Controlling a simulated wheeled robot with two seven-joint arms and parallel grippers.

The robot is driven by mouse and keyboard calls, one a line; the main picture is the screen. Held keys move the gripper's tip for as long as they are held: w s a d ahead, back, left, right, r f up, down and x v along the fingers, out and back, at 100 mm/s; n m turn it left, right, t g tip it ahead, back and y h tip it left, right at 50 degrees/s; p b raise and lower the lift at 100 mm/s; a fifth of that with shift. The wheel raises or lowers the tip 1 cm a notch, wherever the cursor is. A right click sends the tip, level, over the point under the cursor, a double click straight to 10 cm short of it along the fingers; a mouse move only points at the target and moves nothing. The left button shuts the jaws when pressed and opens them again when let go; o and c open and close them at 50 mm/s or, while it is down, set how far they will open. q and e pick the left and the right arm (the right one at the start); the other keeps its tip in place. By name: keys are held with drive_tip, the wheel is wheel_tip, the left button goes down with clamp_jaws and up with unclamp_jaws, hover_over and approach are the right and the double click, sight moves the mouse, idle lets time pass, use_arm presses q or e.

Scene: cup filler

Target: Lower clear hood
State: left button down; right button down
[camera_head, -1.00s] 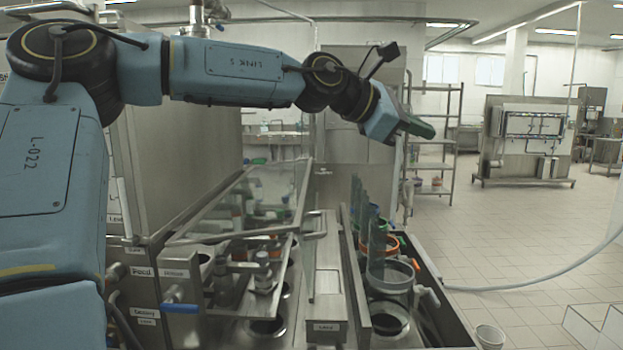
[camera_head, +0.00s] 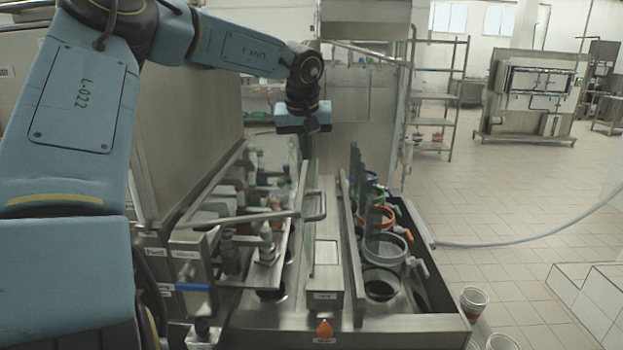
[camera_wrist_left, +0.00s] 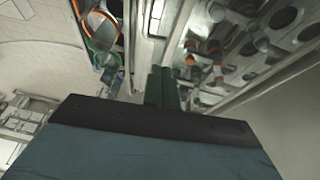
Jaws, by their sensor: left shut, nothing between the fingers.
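The clear hood (camera_head: 240,219) is a see-through pane in a metal frame over the left side of the filler. It stands tilted, with bottles and nozzles showing through and below it. A bent metal handle (camera_head: 318,206) shows by its right front corner. My left gripper (camera_head: 306,135) hangs above the far right part of the hood, pointing down, and looks apart from it; its fingers are hard to see there. In the left wrist view its green fingers (camera_wrist_left: 162,86) are together and empty, over the machine top. My right gripper is not in view.
Cup stations with a grey ring (camera_head: 385,247) and coloured rings line the machine's right side. An orange knob (camera_head: 324,328) is at the front. White cups (camera_head: 474,300) stand at lower right. A tall steel cabinet is on the left. Tiled floor (camera_head: 520,200) is open on the right.

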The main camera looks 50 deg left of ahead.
use_arm(q)
drive_tip(key=p+x, duration=0.1)
drive_tip(key=x, duration=0.8)
drive_tip(key=shift+d+f, duration=0.25)
drive_tip(key=shift+d, duration=0.05)
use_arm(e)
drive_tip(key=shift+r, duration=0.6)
